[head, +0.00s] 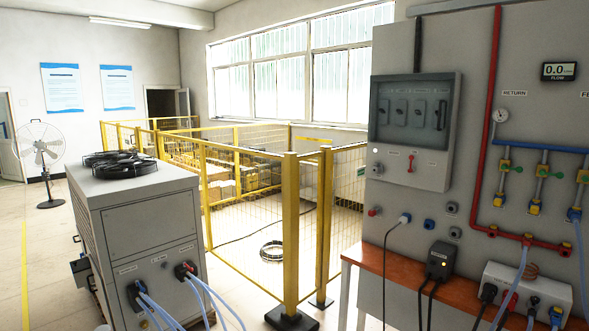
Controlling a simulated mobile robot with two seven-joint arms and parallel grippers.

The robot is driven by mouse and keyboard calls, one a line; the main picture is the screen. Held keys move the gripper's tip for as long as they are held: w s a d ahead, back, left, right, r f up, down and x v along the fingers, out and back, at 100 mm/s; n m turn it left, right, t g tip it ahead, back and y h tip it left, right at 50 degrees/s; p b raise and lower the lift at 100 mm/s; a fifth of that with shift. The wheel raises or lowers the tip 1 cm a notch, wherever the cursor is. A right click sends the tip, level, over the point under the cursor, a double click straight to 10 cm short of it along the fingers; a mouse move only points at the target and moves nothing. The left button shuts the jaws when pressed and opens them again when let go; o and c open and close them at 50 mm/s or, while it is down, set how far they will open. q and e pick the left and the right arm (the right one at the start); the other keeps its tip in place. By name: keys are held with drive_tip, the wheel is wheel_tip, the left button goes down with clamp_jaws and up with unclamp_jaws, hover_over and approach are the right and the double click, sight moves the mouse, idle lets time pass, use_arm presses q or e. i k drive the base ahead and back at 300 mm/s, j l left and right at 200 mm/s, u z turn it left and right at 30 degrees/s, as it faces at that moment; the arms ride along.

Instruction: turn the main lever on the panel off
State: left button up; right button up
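The grey panel (393,35) stands upright at the right of the head view. A grey control box (436,174) with a dark window is mounted on it. A small red lever (410,163) sits on the box's lower front and looks roughly upright. A black handle (440,115) shows behind the window at its right side, beside several small dark switches (401,111). I cannot tell from the labels which one is the main lever. Neither of my grippers is in view.
An orange-brown bench (372,260) juts out below the panel, with a black adapter (440,261) and a grey socket box (527,290) with cables. A grey chiller unit (150,225) with hoses stands at the left. A yellow fence (290,220) runs behind.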

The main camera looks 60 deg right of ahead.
sight(411, 157)
drive_tip(key=j+z, duration=0.1)
drive_tip(key=z, duration=4.7)
drive_tip(key=i+l+z, duration=0.1)
drive_tip(key=l, duration=0.25)
drive_tip(key=i+l+z, duration=0.1)
drive_tip(key=l, duration=0.25)
drive_tip(key=i+l+z, duration=0.1)
drive_tip(key=l, duration=0.25)
drive_tip(key=i+l+u, duration=0.35)
drive_tip(key=i, duration=0.15)
drive_tip(key=i+l+u, duration=0.35)
drive_tip(key=i+u, duration=0.75)
drive_tip(key=i, duration=0.15)
drive_tip(key=i+l+u, duration=0.2)
drive_tip(key=i+u, duration=0.2)
drive_tip(key=i+j+u, duration=0.1)
drive_tip(key=i+u, duration=1)
drive_tip(key=u, duration=0.2)
